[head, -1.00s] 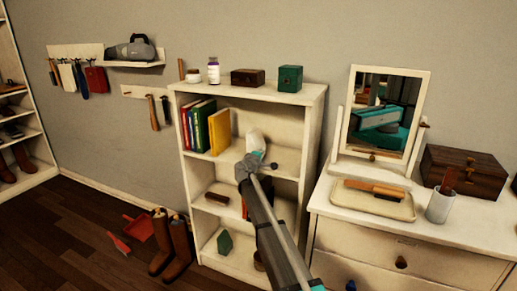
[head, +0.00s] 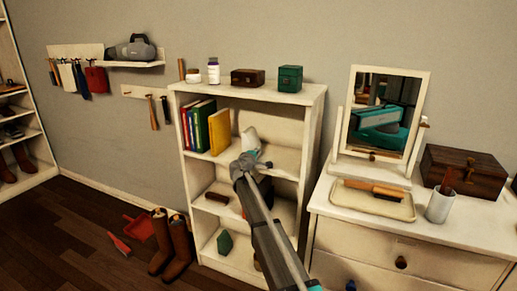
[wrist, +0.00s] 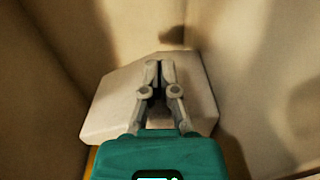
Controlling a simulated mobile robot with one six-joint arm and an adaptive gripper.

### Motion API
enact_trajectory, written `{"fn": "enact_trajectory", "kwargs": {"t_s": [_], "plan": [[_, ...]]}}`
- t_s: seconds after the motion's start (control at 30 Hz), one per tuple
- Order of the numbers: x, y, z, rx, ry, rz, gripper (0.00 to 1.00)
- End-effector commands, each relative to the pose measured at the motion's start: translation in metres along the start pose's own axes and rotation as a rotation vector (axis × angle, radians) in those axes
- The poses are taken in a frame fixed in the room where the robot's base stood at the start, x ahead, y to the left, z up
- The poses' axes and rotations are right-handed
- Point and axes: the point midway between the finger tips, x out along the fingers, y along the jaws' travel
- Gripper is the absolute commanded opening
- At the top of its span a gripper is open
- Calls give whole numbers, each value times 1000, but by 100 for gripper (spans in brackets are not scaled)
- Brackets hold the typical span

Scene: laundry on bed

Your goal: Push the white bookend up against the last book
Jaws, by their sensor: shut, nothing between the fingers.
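The white bookend (head: 249,138) stands on the upper shelf of the white bookcase, just right of the yellow book (head: 220,131), the last in the row. In the head view a narrow gap seems to show between them. My gripper (head: 254,158) is shut and empty at the bookend's right and front side. In the wrist view the bookend's pale plate (wrist: 108,108) lies right behind the closed fingertips (wrist: 159,66), which seem to touch it. The fingers hide its middle. Yellow strips show beyond its lower edge, probably the yellow book.
Several books (head: 195,124) stand left of the yellow one. The bookcase (head: 316,125) has a shelf board above and a right side wall close to my arm. The shelf right of the bookend is clear. A dresser (head: 430,236) with a mirror stands at right.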

Motion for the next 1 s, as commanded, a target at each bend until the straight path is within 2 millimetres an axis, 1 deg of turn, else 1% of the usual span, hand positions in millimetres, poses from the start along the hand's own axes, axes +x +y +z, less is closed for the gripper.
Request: {"fn": "enact_trajectory", "kwargs": {"t_s": [1.0], "plan": [[0, 0, -22, 0, 1, 0, 0]]}}
